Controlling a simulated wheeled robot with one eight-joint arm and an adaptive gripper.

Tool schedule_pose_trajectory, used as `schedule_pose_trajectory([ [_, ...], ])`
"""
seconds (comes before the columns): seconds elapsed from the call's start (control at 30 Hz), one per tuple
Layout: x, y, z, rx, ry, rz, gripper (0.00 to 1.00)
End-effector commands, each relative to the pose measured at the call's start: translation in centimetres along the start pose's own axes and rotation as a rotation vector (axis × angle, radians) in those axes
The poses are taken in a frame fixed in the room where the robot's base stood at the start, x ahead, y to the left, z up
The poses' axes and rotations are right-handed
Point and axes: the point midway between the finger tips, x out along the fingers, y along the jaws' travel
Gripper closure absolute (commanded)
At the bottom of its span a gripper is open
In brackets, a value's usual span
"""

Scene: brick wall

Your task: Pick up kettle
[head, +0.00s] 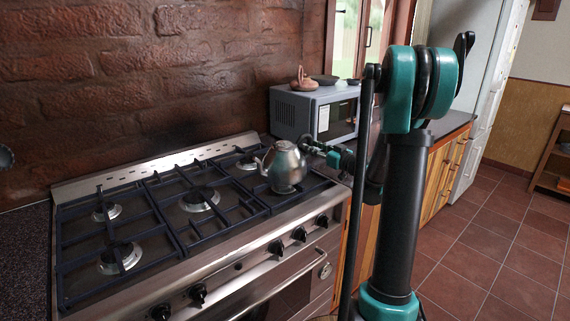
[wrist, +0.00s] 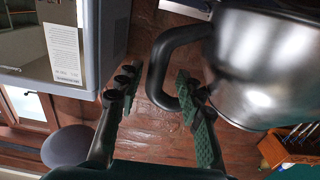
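The kettle (head: 284,168) is shiny metal and stands upright on the right-hand burner grate of the stove, its spout to the left. In the wrist view its round metal body (wrist: 268,70) fills the right side, with the dark loop handle (wrist: 160,62) toward the middle. My gripper (head: 318,148) is at the kettle's right, by the handle. In the wrist view my gripper (wrist: 157,82) is open; the handle's outer side shows between the two fingers, and the right finger overlaps the loop's opening. I cannot tell whether either finger touches the handle.
The stove (head: 155,215) has black grates and front knobs; its other burners are bare. A grey microwave (head: 290,114) with items on top stands behind the kettle, against the brick wall. It fills the upper left of the wrist view (wrist: 65,50). Tiled floor is clear at right.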

Motion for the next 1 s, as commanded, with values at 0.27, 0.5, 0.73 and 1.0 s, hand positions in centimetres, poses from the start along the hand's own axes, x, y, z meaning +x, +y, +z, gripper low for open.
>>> schedule_pose_trajectory([
  [0.27,1.7,0.0,0.0,0.0,0.0,0.0,0.63],
  [0.5,4.5,0.5,0.1,0.0,0.0,-0.002,0.63],
  [0.73,6.6,0.5,0.1,0.0,0.0,0.0,0.63],
  [1.0,6.6,0.5,0.1,0.0,0.0,0.0,0.76],
])
